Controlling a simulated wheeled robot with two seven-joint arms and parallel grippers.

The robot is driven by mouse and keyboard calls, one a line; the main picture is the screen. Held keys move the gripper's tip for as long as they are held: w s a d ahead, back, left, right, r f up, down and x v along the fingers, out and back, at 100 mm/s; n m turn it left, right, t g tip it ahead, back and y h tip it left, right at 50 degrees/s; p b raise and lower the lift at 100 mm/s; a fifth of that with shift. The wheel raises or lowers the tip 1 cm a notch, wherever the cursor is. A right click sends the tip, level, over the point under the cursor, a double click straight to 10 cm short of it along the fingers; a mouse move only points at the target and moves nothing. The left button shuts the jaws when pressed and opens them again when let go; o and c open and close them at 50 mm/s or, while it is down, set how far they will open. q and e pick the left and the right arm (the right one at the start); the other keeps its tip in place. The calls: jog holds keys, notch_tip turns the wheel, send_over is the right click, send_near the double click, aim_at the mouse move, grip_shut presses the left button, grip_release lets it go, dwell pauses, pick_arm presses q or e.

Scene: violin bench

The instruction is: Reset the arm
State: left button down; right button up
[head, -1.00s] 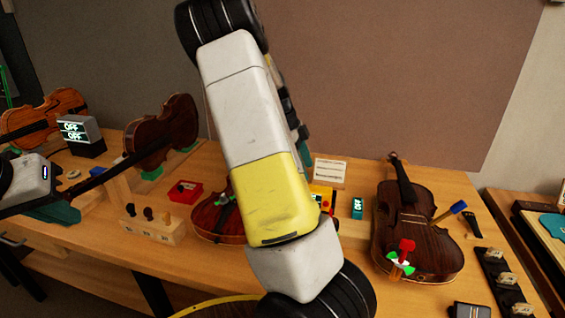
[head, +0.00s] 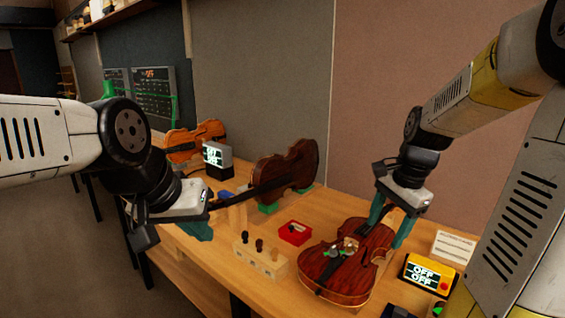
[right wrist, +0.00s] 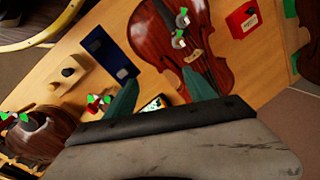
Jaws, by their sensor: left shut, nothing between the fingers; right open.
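My left gripper (head: 197,230) is shut and empty at the left, by the front edge of the workbench (head: 222,278). Its teal fingers point down. My right gripper (head: 391,225) is open, with its two teal fingers spread over the neck end of a red-brown violin (head: 328,282) lying on the bench. In the right wrist view the fingers (right wrist: 160,92) are apart with nothing held between them, and the violin (right wrist: 150,38) lies beyond them. I cannot tell whether the fingers touch the violin.
A peg block (head: 262,262), a red tray (head: 295,233) and a yellow box reading OFF (head: 428,274) stand around the violin. A darker violin (head: 288,168) is propped behind, with its neck reaching toward my left gripper. A white card (head: 453,247) is at the right.

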jog(key=s+a+r+n+t, duration=0.4)
jog(key=s+a+r+n, duration=0.3)
jog(key=s+a+n, duration=0.2)
jog(key=s+n, duration=0.2)
jog(key=n, duration=0.2)
jog(key=shift+s+a+r+t+y, duration=0.25)
jog(key=shift+s+a+t+y, duration=0.05)
jog(key=shift+s+a, duration=0.1)
